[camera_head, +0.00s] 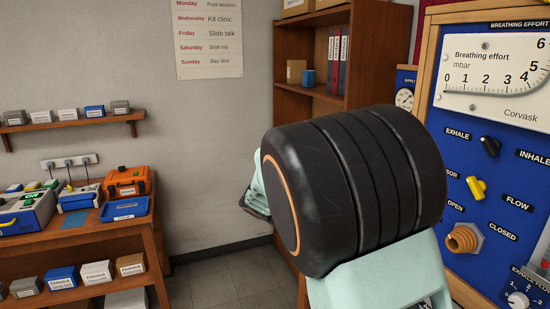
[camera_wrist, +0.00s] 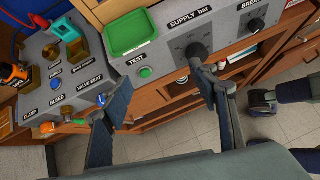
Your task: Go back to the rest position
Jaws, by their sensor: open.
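My gripper (camera_wrist: 160,82) shows in the wrist view with its two dark fingers spread wide and nothing between them. Beyond the fingers is a grey console (camera_wrist: 165,50) with a green tray (camera_wrist: 130,32), a green TEST button and a dark SUPPLY knob (camera_wrist: 197,52). I cannot tell the exact gap between the fingertips and the console. In the head view my arm's large black joint and pale green links fill the middle and hide part of the bench. The gripper itself is not visible there.
A blue panel (camera_head: 470,150) with a breathing effort gauge (camera_head: 495,72) stands close at right. A wooden shelf unit (camera_head: 310,50) stands behind my arm. A wooden bench (camera_head: 100,235) with cases is at left. Grey floor (camera_head: 220,280) between them is clear.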

